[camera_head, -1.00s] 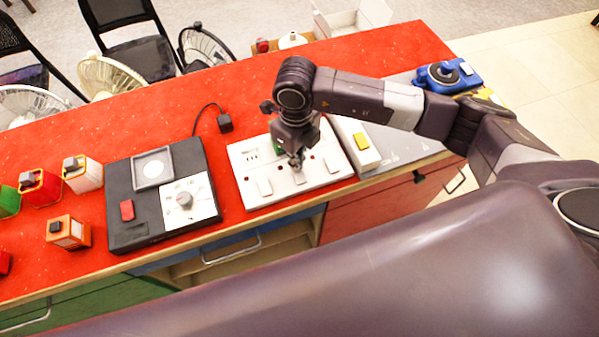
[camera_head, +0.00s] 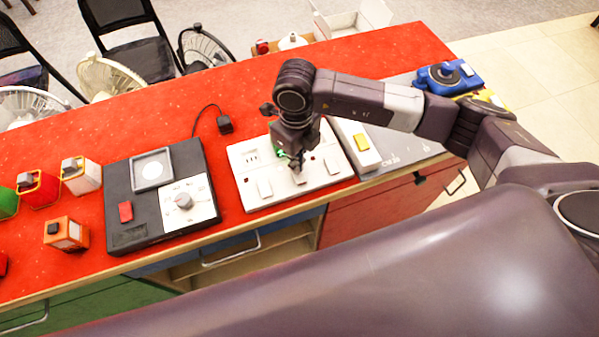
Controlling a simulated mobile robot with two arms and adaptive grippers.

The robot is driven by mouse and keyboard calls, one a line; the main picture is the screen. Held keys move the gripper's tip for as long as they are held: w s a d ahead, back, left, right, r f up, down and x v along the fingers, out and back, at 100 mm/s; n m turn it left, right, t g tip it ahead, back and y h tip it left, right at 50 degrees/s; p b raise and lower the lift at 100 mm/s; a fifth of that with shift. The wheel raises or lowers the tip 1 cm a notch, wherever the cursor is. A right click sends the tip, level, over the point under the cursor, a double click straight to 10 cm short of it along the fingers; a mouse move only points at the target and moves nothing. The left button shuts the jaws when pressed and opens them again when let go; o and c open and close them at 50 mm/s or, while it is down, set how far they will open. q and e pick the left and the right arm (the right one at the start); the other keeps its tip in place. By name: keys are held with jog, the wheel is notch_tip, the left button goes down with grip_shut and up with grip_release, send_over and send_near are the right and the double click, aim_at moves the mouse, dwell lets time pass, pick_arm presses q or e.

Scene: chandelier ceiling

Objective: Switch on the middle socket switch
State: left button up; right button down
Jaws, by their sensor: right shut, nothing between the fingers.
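A white socket panel (camera_head: 262,203) lies on the red counter, with several rocker switches on it. Its left switch (camera_head: 265,187) and right switch (camera_head: 332,165) show clear of the gripper. My right gripper (camera_head: 297,171) is shut and empty, pointing down over the middle of the panel. Its fingertips are at the middle switch (camera_head: 299,178), which they partly hide. I cannot tell whether they touch it or which way it is tilted. A small green glow (camera_head: 281,153) shows beside the gripper on the panel. My left gripper is not in view.
A black device with a dial (camera_head: 130,235) stands left of the panel. A black plug with a cord (camera_head: 225,124) lies behind it. A white box with a yellow switch (camera_head: 345,127) sits close on the right. Small coloured boxes (camera_head: 66,233) stand at the left.

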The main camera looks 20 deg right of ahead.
jog(key=shift+r+p, duration=1.6)
jog(key=shift+r, duration=1.65)
jog(key=shift+f, duration=0.1)
